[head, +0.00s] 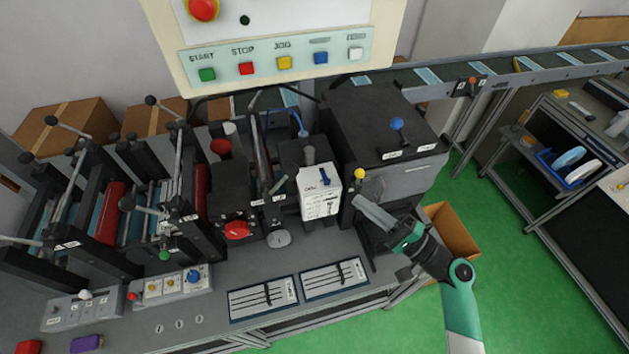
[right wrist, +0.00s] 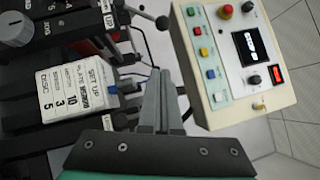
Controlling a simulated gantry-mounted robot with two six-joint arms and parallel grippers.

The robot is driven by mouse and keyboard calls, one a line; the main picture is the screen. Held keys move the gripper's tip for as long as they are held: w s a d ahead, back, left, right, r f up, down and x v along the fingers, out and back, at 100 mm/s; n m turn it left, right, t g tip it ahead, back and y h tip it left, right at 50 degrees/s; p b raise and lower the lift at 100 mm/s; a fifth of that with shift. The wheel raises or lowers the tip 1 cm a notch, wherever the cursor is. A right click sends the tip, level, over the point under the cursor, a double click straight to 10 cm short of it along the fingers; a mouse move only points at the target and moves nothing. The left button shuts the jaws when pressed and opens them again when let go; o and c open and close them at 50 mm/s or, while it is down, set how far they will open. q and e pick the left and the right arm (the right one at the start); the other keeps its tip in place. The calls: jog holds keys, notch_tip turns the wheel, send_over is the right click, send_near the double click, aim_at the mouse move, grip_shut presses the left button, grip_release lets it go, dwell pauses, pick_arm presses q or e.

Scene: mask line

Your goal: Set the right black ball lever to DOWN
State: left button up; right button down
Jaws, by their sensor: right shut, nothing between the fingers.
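Levers with black ball ends stand on the roller machine at the left of the head view. One black ball lever (head: 150,100) points up at the back, one (head: 51,120) is further left, and another (head: 126,203) is nearer the front. I cannot tell for certain which is the task's right lever, nor read its setting. My right gripper (head: 358,202) is shut and empty, well right of these levers, beside the yellow knob (head: 359,174). Its shut fingers (right wrist: 160,73) show in the right wrist view, with a black ball (right wrist: 162,22) beyond them. My left gripper is out of view.
A white set-up card block (head: 319,196) stands left of my right gripper. The button panel (head: 280,57) overhangs the back. A dark cabinet with a blue knob (head: 397,124) is behind the gripper. A cardboard box (head: 452,232) is to the right on green floor.

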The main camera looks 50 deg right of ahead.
jog(key=a+p+x, duration=0.2)
jog(key=p+x, duration=0.1)
jog(key=x, duration=0.9)
jog(key=shift+a+r, duration=0.4)
jog(key=shift+a, duration=0.05)
jog(key=shift+r+p, duration=0.1)
jog(key=shift+p, duration=0.2)
